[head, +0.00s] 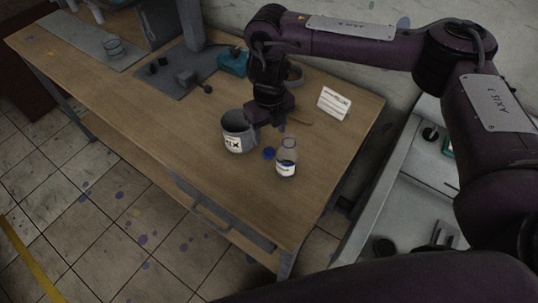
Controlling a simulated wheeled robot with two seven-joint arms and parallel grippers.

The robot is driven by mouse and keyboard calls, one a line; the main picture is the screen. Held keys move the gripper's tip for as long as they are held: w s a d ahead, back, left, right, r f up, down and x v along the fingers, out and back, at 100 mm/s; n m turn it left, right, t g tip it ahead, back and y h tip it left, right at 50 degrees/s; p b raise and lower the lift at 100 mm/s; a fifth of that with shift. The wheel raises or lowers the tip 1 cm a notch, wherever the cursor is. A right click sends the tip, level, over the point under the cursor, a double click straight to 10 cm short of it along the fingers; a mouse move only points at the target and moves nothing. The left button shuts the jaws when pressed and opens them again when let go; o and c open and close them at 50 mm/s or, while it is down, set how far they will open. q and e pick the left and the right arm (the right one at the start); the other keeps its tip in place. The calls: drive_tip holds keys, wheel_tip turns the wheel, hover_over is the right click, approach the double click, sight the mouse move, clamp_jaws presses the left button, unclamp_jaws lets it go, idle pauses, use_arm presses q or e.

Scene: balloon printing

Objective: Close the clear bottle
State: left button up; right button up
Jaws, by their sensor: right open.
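The clear bottle (287,160) stands upright on the wooden table near its front right part. It has a white label and dark blue contents, and no cap sits on its neck. My right gripper (267,125) points down above the table, behind the cap and bottle and beside a grey mug. It is open, and nothing shows between its fingers. My left gripper is not in view.
The grey mug (238,132) with a white label stands close to the left of the gripper. A white card (334,103) stands behind to the right. A dark plate with a stand (180,72) and a teal item (233,61) are farther back. The table's left front is clear.

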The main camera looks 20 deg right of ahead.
sight(269, 151)
drive_tip(key=shift+r, duration=0.1)
drive_tip(key=shift+f, duration=1.3)
wheel_tip(269, 151, down, 5)
drive_tip(key=shift+f, duration=0.15)
drive_tip(key=c, duration=1)
